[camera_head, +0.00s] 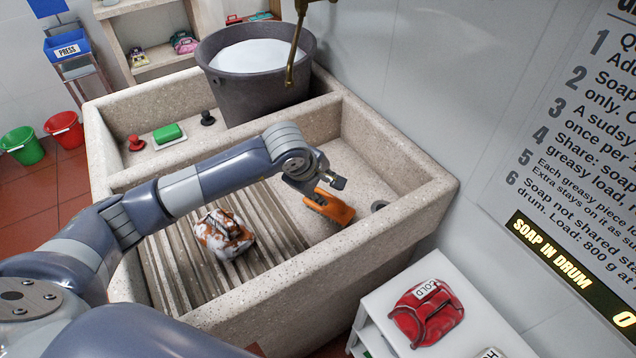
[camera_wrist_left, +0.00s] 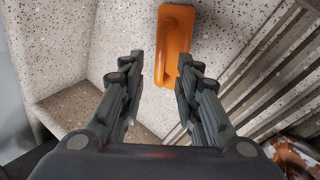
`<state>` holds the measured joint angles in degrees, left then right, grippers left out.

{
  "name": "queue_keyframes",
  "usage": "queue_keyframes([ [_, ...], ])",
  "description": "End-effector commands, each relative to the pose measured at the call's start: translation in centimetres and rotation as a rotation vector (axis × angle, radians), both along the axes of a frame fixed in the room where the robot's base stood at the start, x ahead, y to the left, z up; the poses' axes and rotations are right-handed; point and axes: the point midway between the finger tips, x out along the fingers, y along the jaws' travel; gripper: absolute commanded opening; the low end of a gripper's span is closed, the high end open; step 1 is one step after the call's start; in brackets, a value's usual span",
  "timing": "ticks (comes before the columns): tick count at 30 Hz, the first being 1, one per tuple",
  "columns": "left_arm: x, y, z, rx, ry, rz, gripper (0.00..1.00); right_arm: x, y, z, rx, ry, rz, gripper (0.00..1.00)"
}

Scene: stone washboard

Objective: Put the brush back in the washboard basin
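The orange brush (camera_head: 334,208) is at the right end of the stone basin with the ribbed washboard (camera_head: 160,262), close to the basin's front wall. Whether it rests on the stone cannot be told. My left gripper (camera_head: 320,192) reaches over the basin from the left and is right at the brush, partly covering it. In the left wrist view the gripper's fingers (camera_wrist_left: 160,75) are apart, with the brush (camera_wrist_left: 176,42) between and just beyond their tips. The right finger overlaps the brush's lower edge; contact is unclear. My right gripper is not in view.
A brown and white stained cloth (camera_head: 225,235) lies on the ribs. A grey tub (camera_head: 240,95) stands in the rear basin below a brass tap (camera_head: 298,45). A white stand (camera_head: 470,335) holds a red folded garment (camera_head: 428,312).

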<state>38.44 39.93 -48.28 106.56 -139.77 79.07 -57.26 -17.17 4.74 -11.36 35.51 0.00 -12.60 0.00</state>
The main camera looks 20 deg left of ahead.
Motion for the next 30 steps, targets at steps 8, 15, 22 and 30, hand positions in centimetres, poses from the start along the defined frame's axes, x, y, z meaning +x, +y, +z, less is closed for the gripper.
queue_keyframes([
  [8, -1.4, 0.4, 3.0, 0.000, -0.002, 0.000, 0.30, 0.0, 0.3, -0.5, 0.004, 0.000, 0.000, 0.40],
  [15, -1.7, 0.5, 3.4, 0.000, 0.000, 0.000, 0.30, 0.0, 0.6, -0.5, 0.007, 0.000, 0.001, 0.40],
  [22, -1.6, 0.5, 3.4, 0.000, -0.001, 0.000, 0.30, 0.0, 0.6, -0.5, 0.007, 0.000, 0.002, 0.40],
  [30, -1.6, 0.5, 5.2, -0.001, -0.002, 0.000, 0.30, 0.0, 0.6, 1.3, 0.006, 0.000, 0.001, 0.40],
])
